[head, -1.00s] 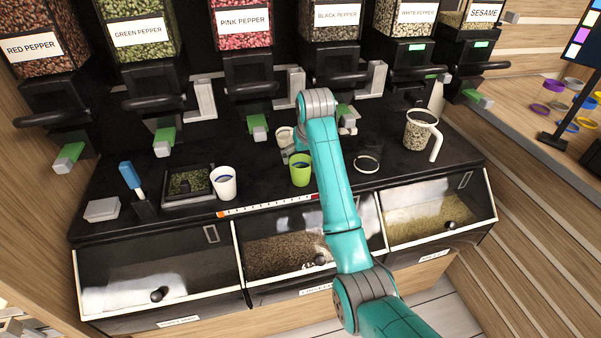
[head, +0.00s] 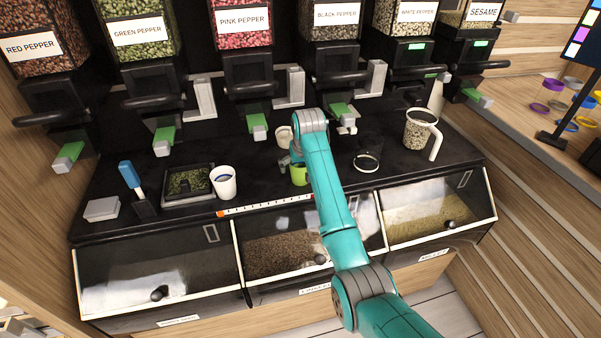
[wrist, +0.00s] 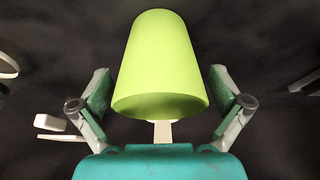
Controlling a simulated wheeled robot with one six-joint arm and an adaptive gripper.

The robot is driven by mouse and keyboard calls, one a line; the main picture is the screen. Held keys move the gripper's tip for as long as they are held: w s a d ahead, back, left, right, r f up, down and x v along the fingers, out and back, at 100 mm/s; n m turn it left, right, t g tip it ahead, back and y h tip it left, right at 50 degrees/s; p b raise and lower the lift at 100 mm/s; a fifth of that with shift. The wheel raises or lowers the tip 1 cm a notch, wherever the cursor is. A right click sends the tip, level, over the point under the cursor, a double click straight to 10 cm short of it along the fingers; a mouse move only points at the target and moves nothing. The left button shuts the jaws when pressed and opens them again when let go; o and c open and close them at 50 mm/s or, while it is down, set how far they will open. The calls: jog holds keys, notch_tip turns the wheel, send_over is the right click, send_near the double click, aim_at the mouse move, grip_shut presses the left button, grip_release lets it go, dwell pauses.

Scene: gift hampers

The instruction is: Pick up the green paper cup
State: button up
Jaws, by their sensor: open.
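The green paper cup (head: 298,175) stands on the black counter, partly hidden behind my arm in the head view. In the wrist view the green cup (wrist: 161,68) fills the upper middle, between the two fingers. My gripper (wrist: 160,108) is open, with one finger on each side of the cup and a dark gap showing on both sides. In the head view my gripper (head: 287,161) is mostly hidden by my arm, close by the cup.
A white cup (head: 224,187) stands to the left, by a tray of green pepper (head: 188,182). A beige cup (head: 284,137) is behind. A clear glass (head: 367,162) and a jug of seeds (head: 416,133) stand to the right. Dispensers overhang the back.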

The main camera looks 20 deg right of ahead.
jog(key=c, duration=0.9)
jog(key=shift+r, duration=0.15)
